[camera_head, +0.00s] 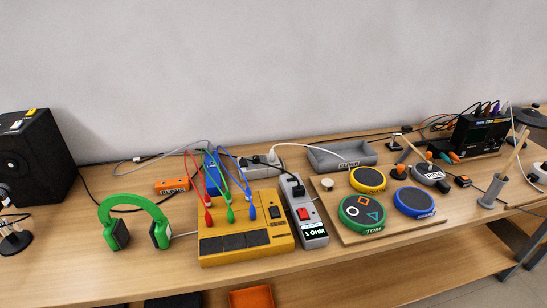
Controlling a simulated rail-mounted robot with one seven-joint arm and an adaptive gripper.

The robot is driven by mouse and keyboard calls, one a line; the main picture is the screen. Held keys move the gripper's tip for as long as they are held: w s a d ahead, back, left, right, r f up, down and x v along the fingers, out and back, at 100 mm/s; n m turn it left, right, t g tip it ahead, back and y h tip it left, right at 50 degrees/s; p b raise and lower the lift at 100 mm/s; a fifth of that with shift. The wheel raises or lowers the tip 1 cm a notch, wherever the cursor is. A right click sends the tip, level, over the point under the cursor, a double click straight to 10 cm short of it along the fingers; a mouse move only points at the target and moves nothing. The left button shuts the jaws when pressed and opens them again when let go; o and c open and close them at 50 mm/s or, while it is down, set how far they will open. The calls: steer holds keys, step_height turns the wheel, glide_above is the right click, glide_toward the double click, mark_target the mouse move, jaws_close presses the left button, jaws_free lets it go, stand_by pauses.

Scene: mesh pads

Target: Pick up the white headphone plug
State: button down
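I cannot single out the white headphone plug for certain. A small white piece (138,159) lies on the wooden table at the back left, at the end of or along a thin cable. Another white cable (305,147) arches from the power strip area to the grey tray. Green headphones (133,200) stand at the front left. A short pale cord (185,234) runs from their right ear cup to the yellow box (245,228). My gripper is not in view.
A black speaker (35,155) stands far left. A grey power strip (304,212) sits beside the yellow box. Drum pads, including the green one (362,213), lie on a wooden board (365,232). A grey tray (342,155) is behind. The table's (75,265) front left is bare.

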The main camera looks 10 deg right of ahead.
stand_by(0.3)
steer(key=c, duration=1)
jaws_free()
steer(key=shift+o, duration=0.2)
